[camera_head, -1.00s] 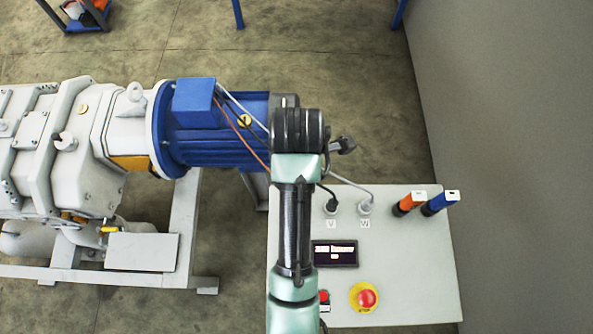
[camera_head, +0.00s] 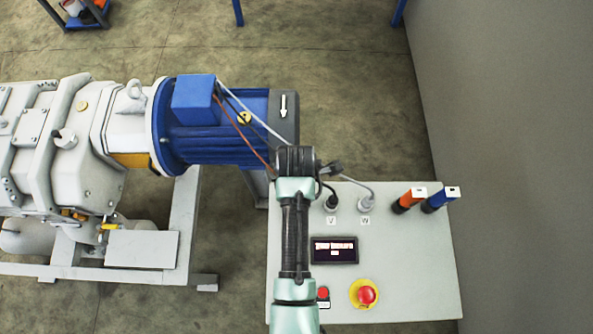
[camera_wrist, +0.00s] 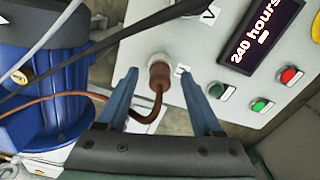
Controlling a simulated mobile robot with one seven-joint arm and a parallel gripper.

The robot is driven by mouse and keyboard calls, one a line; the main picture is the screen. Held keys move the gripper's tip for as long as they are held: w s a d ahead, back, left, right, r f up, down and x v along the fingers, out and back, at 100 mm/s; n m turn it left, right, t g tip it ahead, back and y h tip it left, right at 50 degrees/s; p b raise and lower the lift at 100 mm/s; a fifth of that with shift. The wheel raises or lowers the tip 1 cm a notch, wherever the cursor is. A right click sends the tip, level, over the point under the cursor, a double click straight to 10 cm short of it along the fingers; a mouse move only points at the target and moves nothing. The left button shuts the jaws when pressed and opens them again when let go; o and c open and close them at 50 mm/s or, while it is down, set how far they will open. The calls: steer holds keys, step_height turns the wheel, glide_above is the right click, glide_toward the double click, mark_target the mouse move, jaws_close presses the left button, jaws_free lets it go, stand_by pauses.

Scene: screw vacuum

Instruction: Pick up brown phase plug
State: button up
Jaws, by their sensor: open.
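The brown phase plug (camera_wrist: 159,74) sits in a socket on the light grey panel in the wrist view, with its brown cable (camera_wrist: 95,95) curving away to the left. My gripper (camera_wrist: 158,79) is open, with one blue-grey finger on each side of the plug. No contact between fingers and plug is visible. In the head view my arm (camera_head: 295,225) hides the plug, and only the brown cable (camera_head: 241,130) shows, running down from the blue motor box.
The control panel (camera_head: 400,290) carries a black plug (camera_head: 330,200), a grey plug (camera_head: 365,202), a display (camera_head: 334,250) and a red emergency button (camera_head: 366,295). Orange (camera_head: 408,200) and blue (camera_head: 440,199) handles stand at its right. The blue motor (camera_head: 220,125) is at the left; black and white cables cross nearby.

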steer(key=shift+f, duration=0.25)
jaws_close()
steer(key=shift+r, duration=0.15)
